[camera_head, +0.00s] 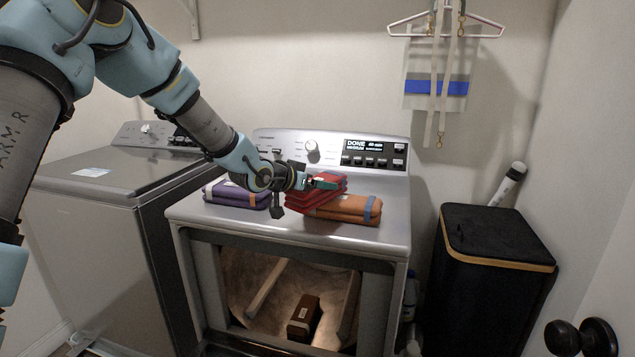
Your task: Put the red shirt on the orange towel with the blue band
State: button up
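The folded red shirt (309,199) is on top of the right-hand machine, at the left end of the folded orange towel with the blue band (345,209). The shirt overlaps the towel's left part in this view. I cannot tell whether it rests fully on the towel or is partly held above it. The towel's blue band (370,210) shows at its right end. My gripper (318,183) is at the shirt, with a teal finger against or across its upper part. The gripper hides some of the shirt, and its finger opening is not clear.
A folded purple cloth with an orange band (229,194) lies to the left on the same machine top (235,220). The control panel (375,152) rises behind. A second machine (95,185) stands left, a black hamper (492,260) right. The machine top's front strip is clear.

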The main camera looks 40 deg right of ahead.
jog(key=o, duration=1.5)
jog(key=shift+f, duration=0.15)
jog(key=shift+c, duration=0.2)
jog(key=shift+a+r, duration=0.25)
jog(key=b+v, duration=0.2)
jog(key=v, duration=0.9)
jog(key=w+a+f+n+t+y, duration=0.1)
jog(key=w+a+f+n+y, duration=0.15)
jog(key=a, duration=0.65)
jog(key=w+a+f+n+t+y, duration=0.1)
jog(key=w+a+f+n+y, duration=0.2)
jog(key=a, duration=0.6)
jog(key=w+a+f+n+t+y, duration=0.2)
jog(key=w+a+y, duration=0.15)
jog(key=a, duration=0.55)
jog(key=s+a+f+n+g+y, duration=0.1)
jog(key=s+a+n, duration=0.1)
jog(key=s+a, duration=0.2)
jog(key=s+a+f+n+g+y, duration=0.1)
jog(key=s+a+n+g, duration=0.1)
jog(key=a, duration=0.8)
jog(key=s+a+f+n+g+y, duration=0.1)
jog(key=s+a+n+y, duration=0.1)
jog(key=s+a, duration=0.4)
jog(key=shift+s+a+n+g, duration=0.25)
jog(key=shift+a+n+g, duration=0.15)
jog(key=shift+a+n, duration=0.25)
